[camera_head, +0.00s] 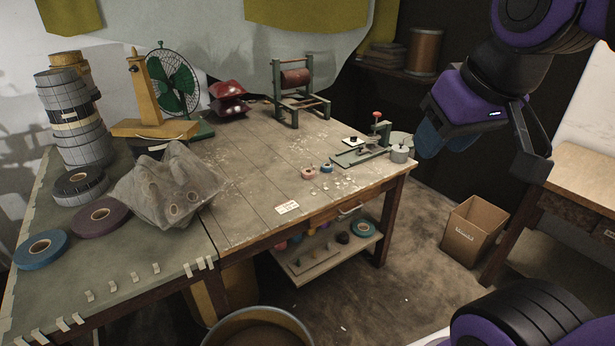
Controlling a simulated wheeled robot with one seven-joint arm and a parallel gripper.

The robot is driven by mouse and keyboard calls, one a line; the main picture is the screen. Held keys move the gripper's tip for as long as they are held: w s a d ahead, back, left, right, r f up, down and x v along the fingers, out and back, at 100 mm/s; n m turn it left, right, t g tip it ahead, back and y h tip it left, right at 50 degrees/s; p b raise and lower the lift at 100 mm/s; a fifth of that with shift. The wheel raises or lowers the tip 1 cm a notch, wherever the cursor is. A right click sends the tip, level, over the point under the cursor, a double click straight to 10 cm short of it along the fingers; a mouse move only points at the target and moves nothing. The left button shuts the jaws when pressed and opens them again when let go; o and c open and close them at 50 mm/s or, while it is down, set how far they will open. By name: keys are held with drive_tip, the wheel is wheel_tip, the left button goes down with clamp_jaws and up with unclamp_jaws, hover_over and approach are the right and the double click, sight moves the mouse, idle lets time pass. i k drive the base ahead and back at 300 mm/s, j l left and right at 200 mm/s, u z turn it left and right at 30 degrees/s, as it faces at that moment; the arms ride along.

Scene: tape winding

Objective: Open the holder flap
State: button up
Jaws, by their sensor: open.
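A small green bench device (361,152) with an upright post and a red knob (377,115) stands near the right edge of the wooden table. It may be the holder; I cannot make out which part is the flap, or whether it is open or closed. A green frame (278,92) with a reddish-brown roller (296,77) stands farther back. My gripper (482,165) is at the upper right, beyond the table's right edge in the picture. Its jaws are spread, with nothing visible between them, and it appears apart from the green device.
A crumpled bag (172,187), tape stacks (80,137) and a green fan (180,82) crowd the left. A cardboard box (473,232) stands on the floor. The wooden table's middle (262,150) is mostly clear.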

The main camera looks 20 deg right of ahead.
sight(396, 137)
drive_tip(key=z, duration=1)
drive_tip(key=i+l, duration=0.15)
drive_tip(key=i, duration=0.3)
drive_tip(key=i+l+u, duration=0.1)
drive_tip(key=i, duration=0.4)
drive_tip(key=i+l+u, duration=0.1)
drive_tip(key=i+l, duration=0.2)
drive_tip(key=i, duration=0.15)
drive_tip(key=i+l, duration=0.2)
drive_tip(key=i, duration=0.25)
drive_tip(key=i+l+u, duration=0.1)
drive_tip(key=i+l, duration=0.15)
drive_tip(key=i, duration=0.2)
